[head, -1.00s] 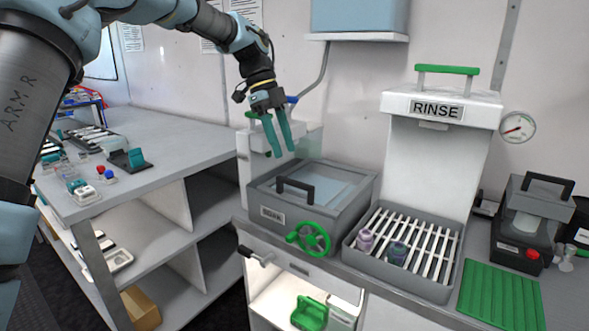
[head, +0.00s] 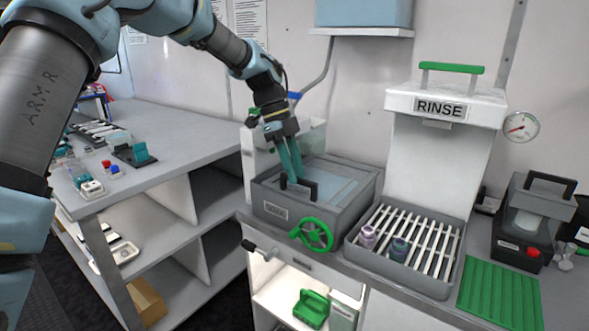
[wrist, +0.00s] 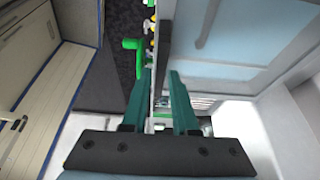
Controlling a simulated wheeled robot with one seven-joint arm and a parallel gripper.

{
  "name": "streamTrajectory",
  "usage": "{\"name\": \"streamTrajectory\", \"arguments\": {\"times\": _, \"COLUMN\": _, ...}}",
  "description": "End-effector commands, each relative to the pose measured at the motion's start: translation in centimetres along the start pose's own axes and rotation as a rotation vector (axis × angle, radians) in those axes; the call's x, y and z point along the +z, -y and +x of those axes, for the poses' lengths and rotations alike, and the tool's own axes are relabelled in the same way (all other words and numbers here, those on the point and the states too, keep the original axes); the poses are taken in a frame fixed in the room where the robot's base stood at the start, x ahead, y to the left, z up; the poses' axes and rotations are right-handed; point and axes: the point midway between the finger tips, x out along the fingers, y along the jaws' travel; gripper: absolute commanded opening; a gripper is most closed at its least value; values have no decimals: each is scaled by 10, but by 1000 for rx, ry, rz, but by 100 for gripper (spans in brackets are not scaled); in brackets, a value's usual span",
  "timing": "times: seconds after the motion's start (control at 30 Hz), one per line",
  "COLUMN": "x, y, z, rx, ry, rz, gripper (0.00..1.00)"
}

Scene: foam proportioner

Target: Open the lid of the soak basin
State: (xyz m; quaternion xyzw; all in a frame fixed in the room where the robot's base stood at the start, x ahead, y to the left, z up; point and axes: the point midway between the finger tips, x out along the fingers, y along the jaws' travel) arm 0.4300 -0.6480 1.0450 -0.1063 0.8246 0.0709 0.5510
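The soak basin (head: 285,210) is a grey box on the counter with a dark label on its front. Its lid (head: 335,185), with a pale blue window, lies closed on top. The lid's black bar handle (head: 312,189) stands at the front left; it also shows in the wrist view (wrist: 164,50). My gripper (head: 291,180) points down at the left end of the handle, its teal fingers partly hiding it. In the wrist view the fingers of my gripper (wrist: 159,80) are apart, with the handle's end seen between the tips. Contact cannot be told.
A green handwheel (head: 313,234) sits on the basin's front and a lever (head: 262,254) sticks out below. To the right are a slatted rinse tray (head: 440,280) holding two small bottles and the white RINSE unit (head: 435,150). A wall shelf (head: 362,32) hangs above.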

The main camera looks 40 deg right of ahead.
Motion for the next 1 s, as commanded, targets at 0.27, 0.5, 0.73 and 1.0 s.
{"name": "streamTrajectory", "arguments": {"times": 0.27, "x": 0, "y": 0, "z": 0, "rx": 0, "ry": 0, "rz": 0, "gripper": 0}}
{"name": "streamTrajectory", "arguments": {"times": 0.5, "x": 0, "y": 0, "z": 0, "rx": 0, "ry": 0, "rz": 0, "gripper": 0}}
{"name": "streamTrajectory", "arguments": {"times": 0.73, "x": 0, "y": 0, "z": 0, "rx": 1, "ry": 0, "rz": 0, "gripper": 0}}
{"name": "streamTrajectory", "arguments": {"times": 1.0, "x": 0, "y": 0, "z": 0, "rx": 1, "ry": 0, "rz": 0, "gripper": 0}}
